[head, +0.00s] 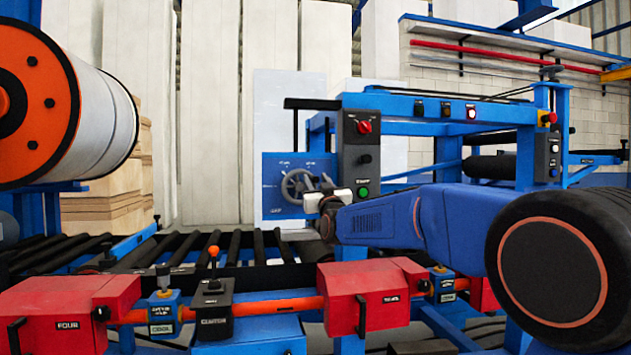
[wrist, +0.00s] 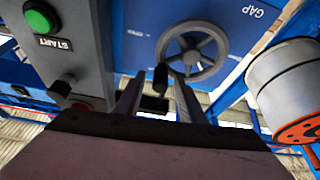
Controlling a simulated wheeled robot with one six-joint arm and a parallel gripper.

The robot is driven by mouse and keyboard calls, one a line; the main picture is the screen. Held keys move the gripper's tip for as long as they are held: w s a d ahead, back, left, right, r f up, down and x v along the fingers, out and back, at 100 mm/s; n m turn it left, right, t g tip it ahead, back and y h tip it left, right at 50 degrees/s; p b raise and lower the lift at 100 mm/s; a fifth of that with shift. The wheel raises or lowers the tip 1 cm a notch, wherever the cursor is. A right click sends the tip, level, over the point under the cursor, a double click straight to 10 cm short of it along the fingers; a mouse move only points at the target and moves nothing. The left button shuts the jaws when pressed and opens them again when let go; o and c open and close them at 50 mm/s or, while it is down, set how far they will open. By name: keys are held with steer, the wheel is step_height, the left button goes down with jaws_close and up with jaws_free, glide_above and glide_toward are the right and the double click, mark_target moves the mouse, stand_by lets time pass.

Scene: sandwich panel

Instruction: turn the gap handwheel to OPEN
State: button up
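The gap handwheel (head: 297,186) is a grey spoked wheel on a blue panel (head: 270,166) marked GAP. In the wrist view, which is upside down, the wheel (wrist: 193,50) is just beyond my fingertips. A dark knob (wrist: 161,76) stands out at the wheel's rim. My gripper (wrist: 158,82) is open, with the knob between its two fingertips and a small gap on each side. In the head view my gripper (head: 325,193) is at the wheel's right side and hides part of it. The small panel labels are too blurred to read.
A grey control box with a green START button (wrist: 42,18) is close beside my gripper; its red switch (head: 364,127) shows in the head view. Black rollers (head: 210,245) lie below the panel. Red boxes (head: 365,295) stand in front. An orange-ended roll (head: 100,115) is at left.

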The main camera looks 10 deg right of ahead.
steer(key=shift+w+r, duration=0.2)
steer(key=shift+w, duration=0.4)
jaws_close()
